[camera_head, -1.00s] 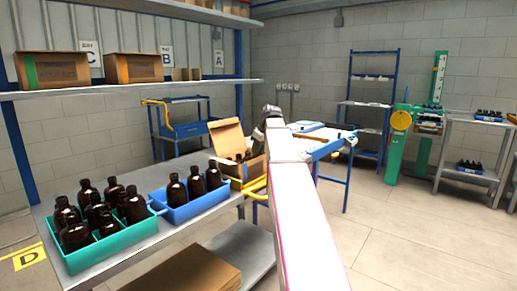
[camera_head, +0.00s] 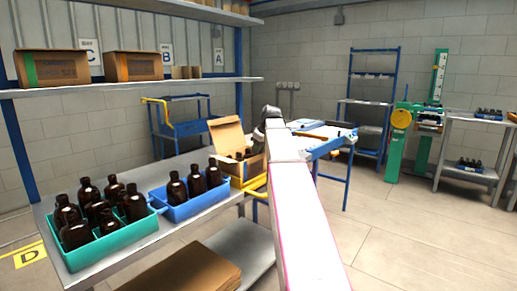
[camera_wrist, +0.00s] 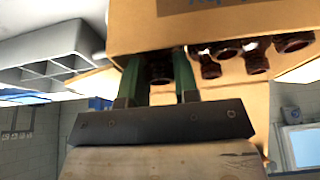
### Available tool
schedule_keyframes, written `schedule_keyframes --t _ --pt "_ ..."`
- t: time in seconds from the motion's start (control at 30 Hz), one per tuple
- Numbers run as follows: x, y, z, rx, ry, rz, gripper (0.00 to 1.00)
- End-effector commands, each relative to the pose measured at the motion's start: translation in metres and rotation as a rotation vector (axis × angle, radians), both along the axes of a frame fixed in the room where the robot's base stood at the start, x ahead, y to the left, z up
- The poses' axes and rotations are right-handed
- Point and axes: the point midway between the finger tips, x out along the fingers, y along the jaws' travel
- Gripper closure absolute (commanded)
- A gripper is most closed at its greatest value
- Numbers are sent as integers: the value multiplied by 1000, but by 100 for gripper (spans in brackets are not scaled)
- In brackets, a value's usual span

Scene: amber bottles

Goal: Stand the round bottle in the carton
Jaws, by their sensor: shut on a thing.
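The open cardboard carton (camera_head: 226,138) stands at the far right end of the bench, its flap raised, with dark bottle tops (camera_head: 240,155) inside. In the wrist view the carton (camera_wrist: 230,25) fills the top, and several bottle necks (camera_wrist: 257,62) show along its edge. My gripper (camera_wrist: 160,66) has its two green fingers closed around the neck of a dark amber bottle (camera_wrist: 160,74), beside those necks. The held bottle's body is hidden, so I cannot tell its shape or whether it touches the carton floor. In the head view my arm hides the gripper.
A shelf (camera_head: 130,89) with boxes runs above. A blue-legged table (camera_head: 345,145) stands behind my arm.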

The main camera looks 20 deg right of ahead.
Motion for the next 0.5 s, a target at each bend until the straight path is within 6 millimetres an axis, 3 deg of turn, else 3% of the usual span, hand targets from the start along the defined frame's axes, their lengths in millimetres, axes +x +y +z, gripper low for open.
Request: schedule_keyframes --t 0.5 --pt "0 0 -13 0 0 0 100"
